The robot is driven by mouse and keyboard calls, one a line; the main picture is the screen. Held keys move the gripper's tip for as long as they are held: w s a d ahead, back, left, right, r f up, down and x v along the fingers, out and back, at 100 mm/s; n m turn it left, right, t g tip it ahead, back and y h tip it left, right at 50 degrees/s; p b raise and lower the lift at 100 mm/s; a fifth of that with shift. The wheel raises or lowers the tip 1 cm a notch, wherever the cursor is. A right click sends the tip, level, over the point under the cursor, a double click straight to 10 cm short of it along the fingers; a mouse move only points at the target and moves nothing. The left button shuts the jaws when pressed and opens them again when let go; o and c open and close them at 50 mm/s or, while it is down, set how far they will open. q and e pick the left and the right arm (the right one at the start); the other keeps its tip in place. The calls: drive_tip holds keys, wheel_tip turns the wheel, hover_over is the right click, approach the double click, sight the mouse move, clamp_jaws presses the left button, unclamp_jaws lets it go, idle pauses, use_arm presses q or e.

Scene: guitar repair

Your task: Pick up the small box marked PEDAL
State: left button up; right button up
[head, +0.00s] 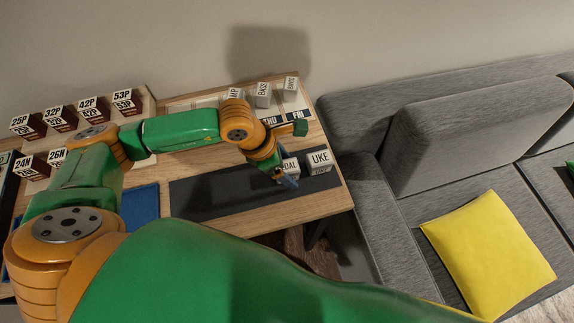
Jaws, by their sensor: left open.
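The small white box marked PEDAL (291,165) stands on the dark mat (215,192) near the table's right end. Only its right part with the letters "DAL" shows; my left gripper hides the rest. My left gripper (286,181) is open and points down right at the box, on its near left side. I cannot tell whether the fingers touch the box or stand around it. My right gripper is out of view.
A white UKE box (319,162) stands close to the right of the PEDAL box. White boxes, including BASS (263,95), stand at the back on a day-marked strip. Brown number boxes (62,118) are at left. A grey sofa (400,130) adjoins the table's right side.

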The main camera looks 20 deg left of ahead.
use_arm(q)
clamp_jaws()
idle(0.3)
